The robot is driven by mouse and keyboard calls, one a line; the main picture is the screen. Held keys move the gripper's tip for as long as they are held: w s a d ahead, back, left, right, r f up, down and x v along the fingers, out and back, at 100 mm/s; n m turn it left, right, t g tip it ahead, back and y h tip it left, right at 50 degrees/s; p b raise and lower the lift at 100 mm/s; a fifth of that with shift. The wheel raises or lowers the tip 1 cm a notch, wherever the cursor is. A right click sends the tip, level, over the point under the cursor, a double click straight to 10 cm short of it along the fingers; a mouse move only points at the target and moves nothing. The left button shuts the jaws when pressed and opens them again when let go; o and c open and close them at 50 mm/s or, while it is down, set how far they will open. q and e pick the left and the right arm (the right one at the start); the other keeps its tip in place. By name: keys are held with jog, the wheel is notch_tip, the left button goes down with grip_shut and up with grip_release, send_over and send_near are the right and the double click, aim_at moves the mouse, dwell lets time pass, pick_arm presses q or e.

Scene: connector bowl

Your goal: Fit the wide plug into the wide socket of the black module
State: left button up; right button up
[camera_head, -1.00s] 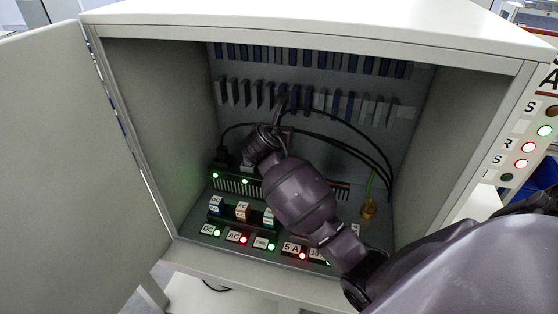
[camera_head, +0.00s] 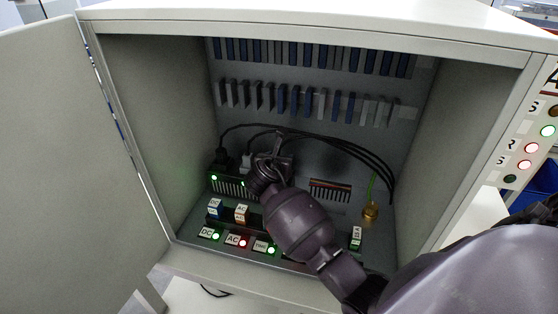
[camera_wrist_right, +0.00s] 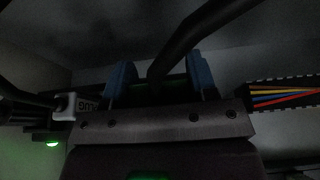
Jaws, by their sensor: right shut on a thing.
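The black module (camera_head: 229,186) stands at the back left of the cabinet floor, with a green light on its front. My right arm and wrist cover its right part, and I cannot see the wide socket. My right gripper (camera_wrist_right: 160,82) has its two blue fingers on either side of a dark body, which I take to be the wide plug (camera_wrist_right: 165,93). A thick black cable rises from it. The plug is mostly hidden, and I cannot tell whether it touches the module. My left gripper is not in view.
A black plug (camera_head: 222,158) and a pale plug (camera_head: 246,163) stand on the module, left of my wrist. Black cables (camera_head: 350,150) arch to the right. A terminal strip (camera_head: 330,190) and a brass fitting (camera_head: 370,211) stand right of my arm. Cabinet walls enclose the space.

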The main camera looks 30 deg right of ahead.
jog(key=shift+f, duration=0.1)
jog(key=o, duration=0.9)
jog(key=shift+s+a+r, duration=0.1)
jog(key=shift+r, duration=0.1)
jog(key=p+v, duration=0.1)
jog(key=v, duration=1)
jog(key=shift+s+a+r, duration=0.15)
jog(key=shift+s+a, duration=0.05)
jog(key=shift+a, duration=0.05)
